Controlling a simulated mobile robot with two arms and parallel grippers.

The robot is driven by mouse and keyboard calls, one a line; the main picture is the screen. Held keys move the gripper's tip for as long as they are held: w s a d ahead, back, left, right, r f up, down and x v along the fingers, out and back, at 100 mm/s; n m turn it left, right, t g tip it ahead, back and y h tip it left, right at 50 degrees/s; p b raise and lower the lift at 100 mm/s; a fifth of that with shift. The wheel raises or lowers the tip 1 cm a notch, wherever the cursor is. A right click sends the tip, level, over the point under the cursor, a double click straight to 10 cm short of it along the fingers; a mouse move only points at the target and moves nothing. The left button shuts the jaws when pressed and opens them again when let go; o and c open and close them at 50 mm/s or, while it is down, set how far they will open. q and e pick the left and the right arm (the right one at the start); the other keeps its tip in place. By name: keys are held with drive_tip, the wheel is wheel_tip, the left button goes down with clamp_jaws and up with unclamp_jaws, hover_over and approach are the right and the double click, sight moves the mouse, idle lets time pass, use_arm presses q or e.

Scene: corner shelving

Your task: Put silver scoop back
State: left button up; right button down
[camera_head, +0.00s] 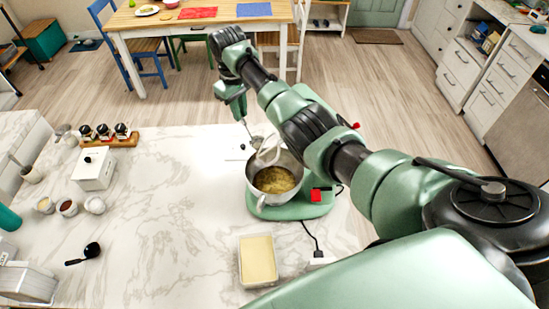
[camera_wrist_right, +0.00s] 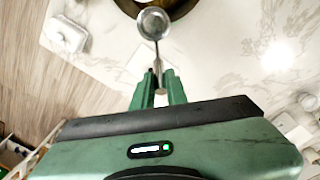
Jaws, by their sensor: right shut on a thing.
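My right gripper (camera_head: 240,114) is shut on the silver scoop (camera_head: 254,140), high over the marble counter just beyond the mixer bowl. In the right wrist view, the gripper fingers (camera_wrist_right: 160,82) pinch the handle, and the round scoop head (camera_wrist_right: 153,22) points away from the gripper, overlapping the bowl's edge in the picture. Whether the scoop touches the bowl cannot be told. The metal mixing bowl (camera_head: 262,196) sits on the green mixer and holds a yellowish-brown mix. My left gripper is not in view.
A butter-coloured block in a clear tub (camera_head: 258,262), a black scoop (camera_head: 85,254), small bowls (camera_head: 67,208), a white box (camera_head: 94,170) and a jar rack (camera_head: 123,140) stand on the counter. The counter's middle (camera_head: 170,220) is clear.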

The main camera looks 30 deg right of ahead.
drive_tip(key=shift+r, duration=1.1)
